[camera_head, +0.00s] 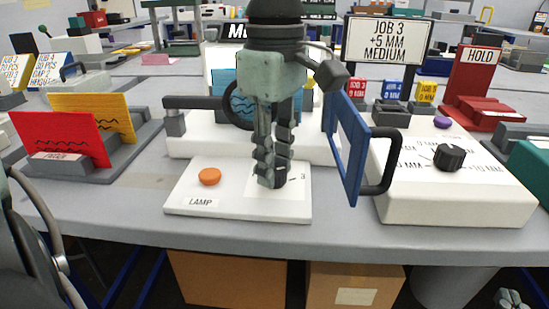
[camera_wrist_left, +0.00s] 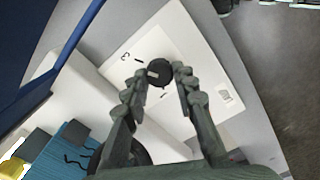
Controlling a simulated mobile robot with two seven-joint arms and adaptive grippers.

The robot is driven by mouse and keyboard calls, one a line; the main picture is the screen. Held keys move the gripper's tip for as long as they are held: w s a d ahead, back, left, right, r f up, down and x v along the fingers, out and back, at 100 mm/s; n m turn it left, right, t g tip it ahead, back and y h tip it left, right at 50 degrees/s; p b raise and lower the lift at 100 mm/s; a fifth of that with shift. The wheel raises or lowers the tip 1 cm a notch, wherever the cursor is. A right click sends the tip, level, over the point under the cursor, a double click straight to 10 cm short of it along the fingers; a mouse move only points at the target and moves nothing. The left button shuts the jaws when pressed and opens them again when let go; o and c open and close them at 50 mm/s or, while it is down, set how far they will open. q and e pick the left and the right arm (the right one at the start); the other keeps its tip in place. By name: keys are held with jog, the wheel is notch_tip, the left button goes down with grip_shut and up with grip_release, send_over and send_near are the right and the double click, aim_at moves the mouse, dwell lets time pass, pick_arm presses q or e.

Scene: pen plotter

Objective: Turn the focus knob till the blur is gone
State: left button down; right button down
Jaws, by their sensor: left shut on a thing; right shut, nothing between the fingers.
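My left gripper (camera_head: 272,183) reaches down in front of me over a white lamp base. In the left wrist view its fingers (camera_wrist_left: 160,86) are closed around a black round knob (camera_wrist_left: 160,71) with a pale pointer mark. The knob sits on a white plate with scale marks and a "3"; the gripper hides it in the head view. A blue card (camera_wrist_left: 72,143) with a dark wavy line shows behind a black ring; its sharpness I cannot judge. My right gripper (camera_head: 512,299) shows partly at the bottom right, shut and empty, away from the knob.
An orange button (camera_head: 209,177) marked LAMP is left of my left gripper. A blue hinged panel (camera_head: 348,145) with a black handle stands close on its right. A white unit with another black knob (camera_head: 449,157) is further right. Red and yellow cards (camera_head: 62,141) stand left.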

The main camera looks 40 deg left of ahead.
aim_at(274, 170)
pick_arm(q)
jog(key=c, duration=1.2)
grip_release()
notch_tip(274, 170, up, 12)
